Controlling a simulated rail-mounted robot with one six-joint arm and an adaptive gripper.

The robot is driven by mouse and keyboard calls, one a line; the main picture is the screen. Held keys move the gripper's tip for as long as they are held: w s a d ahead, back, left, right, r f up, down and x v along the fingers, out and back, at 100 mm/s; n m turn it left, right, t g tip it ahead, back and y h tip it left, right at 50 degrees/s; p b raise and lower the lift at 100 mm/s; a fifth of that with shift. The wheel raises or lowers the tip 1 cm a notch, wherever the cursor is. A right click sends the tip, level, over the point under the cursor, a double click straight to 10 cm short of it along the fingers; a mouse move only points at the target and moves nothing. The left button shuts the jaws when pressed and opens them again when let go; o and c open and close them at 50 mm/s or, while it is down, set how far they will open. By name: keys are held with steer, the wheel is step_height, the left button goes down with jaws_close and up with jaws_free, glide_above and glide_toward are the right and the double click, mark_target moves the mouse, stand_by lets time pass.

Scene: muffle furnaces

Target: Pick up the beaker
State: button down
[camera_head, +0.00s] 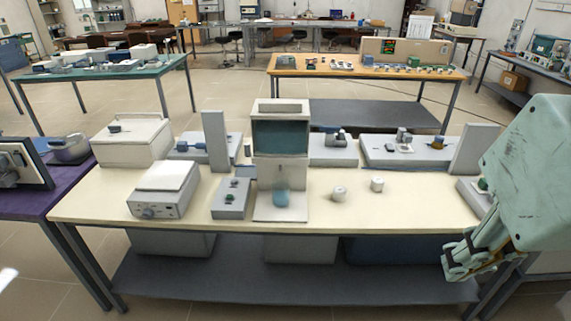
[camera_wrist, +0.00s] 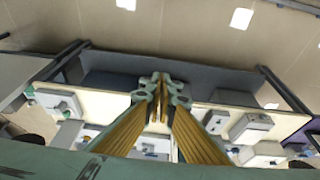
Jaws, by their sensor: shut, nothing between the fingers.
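The beaker (camera_head: 282,191) is a small clear bluish vessel. In the head view it stands upright on the pale base of a tall white dispenser-like device (camera_head: 280,150) with a dark front panel, near the middle of the cream table. My gripper (camera_head: 455,268) is at the right, low in front of the table's right front edge, well apart from the beaker. In the wrist view my gripper (camera_wrist: 161,78) has its fingers together, with nothing seen between them. I cannot make out the beaker in the wrist view.
Two small white cylinders (camera_head: 339,194) stand right of the beaker on the cream table (camera_head: 420,205). Left of it are a grey switch box (camera_head: 231,200) and a white box device (camera_head: 164,189). An upright grey panel (camera_head: 471,149) stands at the right. The table's front right is clear.

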steer(key=c, duration=1.6)
jaws_free()
steer(key=shift+w, duration=0.1)
